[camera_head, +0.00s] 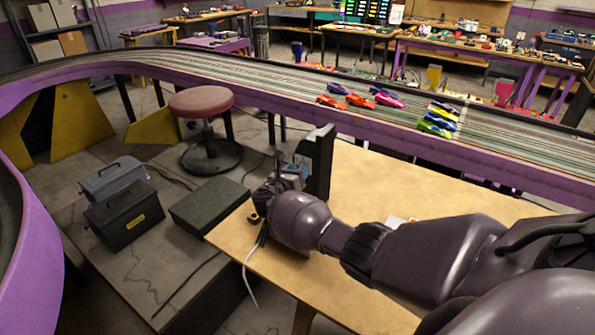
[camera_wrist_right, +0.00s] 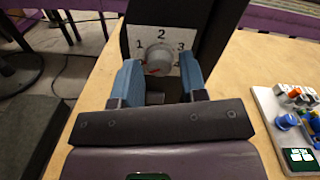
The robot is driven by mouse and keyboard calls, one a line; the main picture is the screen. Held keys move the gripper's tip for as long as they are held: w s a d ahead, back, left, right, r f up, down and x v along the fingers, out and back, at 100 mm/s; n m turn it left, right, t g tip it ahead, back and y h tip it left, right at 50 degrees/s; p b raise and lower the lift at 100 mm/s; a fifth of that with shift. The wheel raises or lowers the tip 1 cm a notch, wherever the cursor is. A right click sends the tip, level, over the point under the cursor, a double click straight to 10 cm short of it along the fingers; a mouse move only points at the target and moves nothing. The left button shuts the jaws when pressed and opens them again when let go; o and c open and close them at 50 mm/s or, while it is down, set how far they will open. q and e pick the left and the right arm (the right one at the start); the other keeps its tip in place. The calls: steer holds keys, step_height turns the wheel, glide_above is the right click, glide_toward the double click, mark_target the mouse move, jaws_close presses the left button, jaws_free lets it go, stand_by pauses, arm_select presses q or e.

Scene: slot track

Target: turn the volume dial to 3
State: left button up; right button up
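The volume dial (camera_wrist_right: 158,59) is a round grey knob on a white plate (camera_wrist_right: 161,36) marked 1, 2 and 3, in the right wrist view. Small red marks show by the knob, one at its lower left; I cannot tell for sure which number it points to. The plate is on a dark upright box (camera_head: 320,162) on the wooden table. My right gripper (camera_wrist_right: 160,76) is open, its blue fingers on either side of the dial. I cannot tell whether they touch it. In the head view the right gripper (camera_head: 279,186) is at the box and the dial is hidden. My left gripper is not in view.
A white board with coloured parts (camera_wrist_right: 288,125) lies to the right on the table (camera_head: 400,190). The purple slot track (camera_head: 270,105) with several toy cars runs behind. Dark cases (camera_head: 123,213) and a stool (camera_head: 201,103) stand to the left.

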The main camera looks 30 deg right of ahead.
steer(key=c, duration=0.7)
steer(key=shift+o, duration=0.2)
